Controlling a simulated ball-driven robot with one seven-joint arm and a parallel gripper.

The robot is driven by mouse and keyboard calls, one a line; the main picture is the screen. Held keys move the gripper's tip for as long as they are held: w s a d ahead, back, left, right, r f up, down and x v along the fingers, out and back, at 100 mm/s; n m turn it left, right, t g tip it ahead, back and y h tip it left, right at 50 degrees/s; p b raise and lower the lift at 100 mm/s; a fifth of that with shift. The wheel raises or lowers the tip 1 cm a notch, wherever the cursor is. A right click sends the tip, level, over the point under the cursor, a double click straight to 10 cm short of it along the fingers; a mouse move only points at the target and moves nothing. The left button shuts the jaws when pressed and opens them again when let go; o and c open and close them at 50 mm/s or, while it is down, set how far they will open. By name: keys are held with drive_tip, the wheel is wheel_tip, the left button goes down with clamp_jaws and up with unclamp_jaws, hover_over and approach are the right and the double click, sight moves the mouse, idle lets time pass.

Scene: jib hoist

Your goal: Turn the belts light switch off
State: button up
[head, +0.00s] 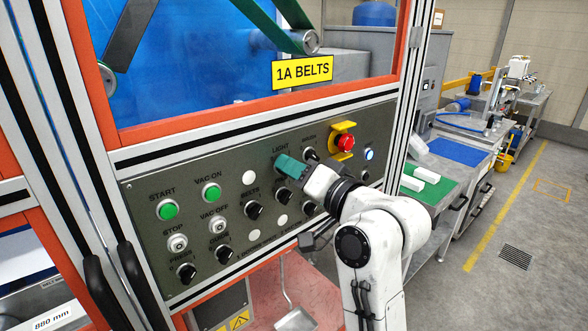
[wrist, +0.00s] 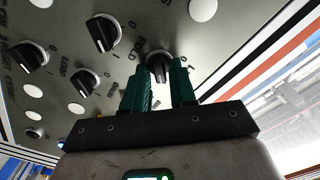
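The grey control panel (head: 150,188) sits under the yellow "1A BELTS" sign (head: 302,72). My gripper (head: 290,168) is at its upper right, just below the "LIGHT" label, and hides the light switch in the head view. In the wrist view, a black rotary knob (wrist: 159,66) on a pale round base sits between the green fingers of my gripper (wrist: 160,80). From its place, this is the light switch. The fingers stand on either side of the knob, partly closed. Whether they press on it cannot be told. The knob's exact setting is partly hidden.
Close by are the brush knob (head: 309,155), a red emergency button (head: 345,142) on a yellow guard and a lit blue-white button (head: 369,154). The belts knob (head: 253,210) and green start button (head: 167,210) lie left. Dark door handles (head: 103,290) stick out at lower left.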

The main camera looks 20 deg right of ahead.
clamp_jaws()
drive_tip(key=shift+n, duration=0.3)
drive_tip(key=shift+s+a+n+b, duration=0.15)
drive_tip(key=shift+n+b, duration=1.5)
drive_tip(key=shift+n, duration=2.65)
drive_tip(key=shift+w+a+n+b, duration=0.15)
drive_tip(key=shift+n+b, duration=1.5)
drive_tip(key=shift+n, duration=2.65)
drive_tip(key=shift+s, duration=0.1)
